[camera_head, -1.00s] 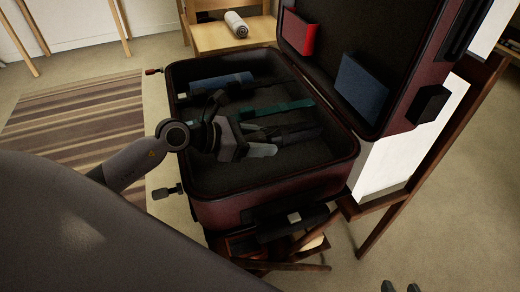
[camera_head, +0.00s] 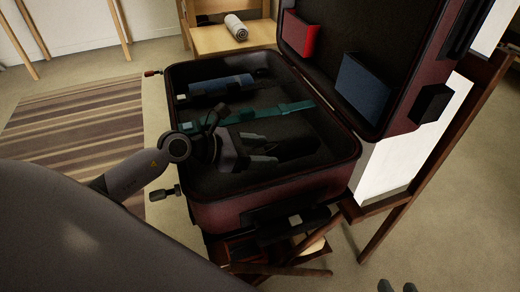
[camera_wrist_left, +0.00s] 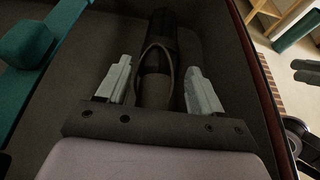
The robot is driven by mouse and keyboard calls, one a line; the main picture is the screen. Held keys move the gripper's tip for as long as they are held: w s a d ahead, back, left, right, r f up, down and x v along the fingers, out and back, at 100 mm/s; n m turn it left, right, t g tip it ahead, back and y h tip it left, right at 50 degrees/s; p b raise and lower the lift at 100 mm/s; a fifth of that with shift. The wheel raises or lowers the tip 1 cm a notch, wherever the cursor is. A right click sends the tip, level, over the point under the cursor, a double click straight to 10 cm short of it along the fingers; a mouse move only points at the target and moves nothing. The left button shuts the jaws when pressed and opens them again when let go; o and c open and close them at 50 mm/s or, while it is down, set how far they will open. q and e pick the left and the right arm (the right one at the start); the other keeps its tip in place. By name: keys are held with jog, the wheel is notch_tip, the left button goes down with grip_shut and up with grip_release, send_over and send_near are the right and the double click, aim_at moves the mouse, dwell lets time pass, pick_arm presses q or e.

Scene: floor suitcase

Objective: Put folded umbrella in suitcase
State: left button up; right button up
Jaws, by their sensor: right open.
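The open dark-red suitcase (camera_head: 265,203) stands with its lid tilted up at the right. A dark folded umbrella (camera_head: 298,144) lies inside it, in the near part of the base; its shaft and wrist loop show in the left wrist view (camera_wrist_left: 158,82). My left gripper (camera_head: 270,154) is inside the suitcase at the umbrella's near end. Its pale fingers stand apart on either side of the umbrella, with gaps showing in the left wrist view (camera_wrist_left: 160,88). Only the tips of my right gripper (camera_head: 401,288) show at the bottom edge, apart and empty.
A blue rolled item (camera_head: 220,86) and a teal strap (camera_head: 265,113) lie in the suitcase. Red (camera_head: 298,36) and blue (camera_head: 362,84) flat items sit in the lid. A wooden chair (camera_head: 215,40) behind holds a white roll (camera_head: 236,27). A striped rug (camera_head: 75,130) lies left.

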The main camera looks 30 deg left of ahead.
pick_arm(q)
jog(key=shift+o, duration=0.3)
jog(key=shift+r, duration=0.1)
pick_arm(e)
jog(key=shift+w+r, duration=0.1)
pick_arm(q)
jog(key=shift+r, duration=0.3)
jog(key=shift+r+p, duration=0.55)
jog(key=shift+p, duration=0.1)
jog(key=v, duration=1.1)
jog(key=shift+s+a+p, duration=0.3)
jog(key=shift+s+p, duration=0.05)
jog(key=shift+p, duration=0.1)
pick_arm(e)
jog(key=shift+s+d+r+h, duration=0.2)
jog(key=shift+d+h, duration=0.1)
jog(key=shift+d, duration=0.15)
jog(key=shift+s+d+r+h, duration=0.1)
jog(key=shift+s+d+h, duration=0.05)
jog(key=shift+d+h, duration=0.2)
pick_arm(q)
jog(key=shift+f, duration=0.15)
